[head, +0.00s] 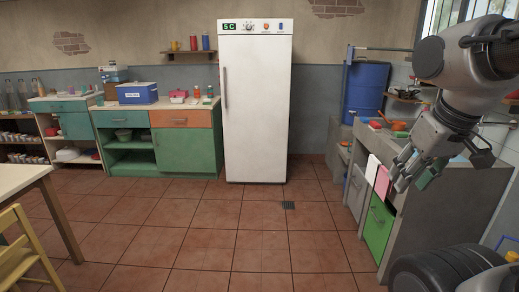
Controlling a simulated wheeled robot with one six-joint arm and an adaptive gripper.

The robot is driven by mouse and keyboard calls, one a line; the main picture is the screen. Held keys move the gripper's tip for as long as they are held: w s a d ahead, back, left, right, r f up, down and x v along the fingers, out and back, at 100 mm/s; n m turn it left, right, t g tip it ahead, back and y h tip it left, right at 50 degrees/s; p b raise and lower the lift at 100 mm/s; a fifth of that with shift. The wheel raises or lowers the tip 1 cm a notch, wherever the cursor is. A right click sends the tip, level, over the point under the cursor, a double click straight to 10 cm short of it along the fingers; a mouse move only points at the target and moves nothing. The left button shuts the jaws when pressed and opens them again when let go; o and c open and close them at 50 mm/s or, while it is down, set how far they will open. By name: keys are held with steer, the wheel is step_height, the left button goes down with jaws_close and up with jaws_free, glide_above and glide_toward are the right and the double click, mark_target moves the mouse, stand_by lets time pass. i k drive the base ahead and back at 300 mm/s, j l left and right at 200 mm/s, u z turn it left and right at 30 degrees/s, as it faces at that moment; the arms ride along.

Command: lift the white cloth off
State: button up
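A white cloth (371,167) hangs over the front edge of the tiled counter (463,187) on the right. A pink cloth (383,181) hangs just to the right of it, close beside it. My gripper (412,172) is at the counter's front edge, to the right of both cloths and apart from the white one in the picture. A small green shape (429,176) shows at its fingers; I cannot tell whether it is part of the gripper or something behind it. The gap between the fingers is not clear.
Red, orange and green items (398,126) lie on the counter top. A green door (377,228) and a grey door (357,190) are below. A blue barrel (366,90) stands behind the counter and a white fridge (255,110) at the back. The tiled floor (250,225) is clear in the middle.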

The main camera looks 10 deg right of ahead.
mark_target(372, 170)
steer(key=i+z, duration=0.15)
steer(key=i, duration=0.65)
steer(key=i+j+z, duration=0.1)
steer(key=i+j, duration=0.15)
steer(key=i, duration=0.5)
steer(key=i+j+z, duration=0.1)
steer(key=i+z, duration=0.3)
steer(key=i+j+z, duration=0.55)
steer(key=z, duration=0.2)
steer(key=i+j+z, duration=0.2)
steer(key=i+j, duration=0.15)
steer(key=j, duration=0.1)
